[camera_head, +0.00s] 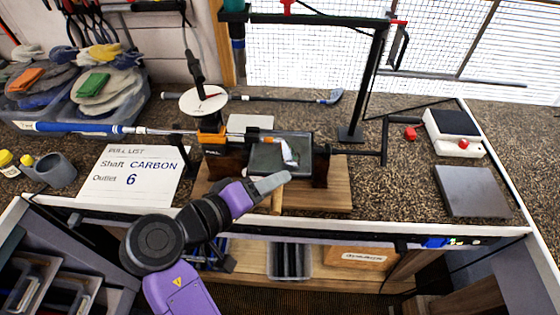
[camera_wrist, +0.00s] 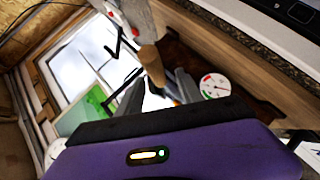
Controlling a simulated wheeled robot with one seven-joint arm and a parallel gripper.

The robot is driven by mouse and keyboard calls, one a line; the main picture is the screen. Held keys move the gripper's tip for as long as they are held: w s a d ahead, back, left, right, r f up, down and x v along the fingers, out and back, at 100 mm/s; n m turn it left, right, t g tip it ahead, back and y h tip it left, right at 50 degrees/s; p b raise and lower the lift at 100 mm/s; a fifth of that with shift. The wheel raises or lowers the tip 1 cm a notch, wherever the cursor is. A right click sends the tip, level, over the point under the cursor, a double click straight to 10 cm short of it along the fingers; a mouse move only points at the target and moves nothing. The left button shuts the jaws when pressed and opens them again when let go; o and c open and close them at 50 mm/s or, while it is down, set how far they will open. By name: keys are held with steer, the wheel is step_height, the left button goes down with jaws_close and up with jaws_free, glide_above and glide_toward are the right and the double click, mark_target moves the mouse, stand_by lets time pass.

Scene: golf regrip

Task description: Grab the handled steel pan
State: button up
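A dark steel pan (camera_head: 262,158) sits in the bench fixture in the head view, with a crumpled whitish piece on it. A short tan wooden handle (camera_head: 277,200) sticks out below it toward the bench's front edge. My gripper (camera_head: 275,183) is just above and beside this handle. In the wrist view the handle (camera_wrist: 150,60) appears just beyond the gap between the fingers of my gripper (camera_wrist: 157,80). The fingers look apart, with nothing clearly held between them. Whether a finger touches the handle cannot be told.
A wooden board (camera_head: 335,193) bears the fixture, with a round dial (camera_head: 204,101) at its upper left. A crank (camera_head: 384,140) and upright post (camera_head: 370,85) stand to the right. A sign (camera_head: 130,175) and grey cup (camera_head: 56,170) are left; a dark plate (camera_head: 472,190) lies right.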

jaws_close()
steer(key=shift+b, duration=0.45)
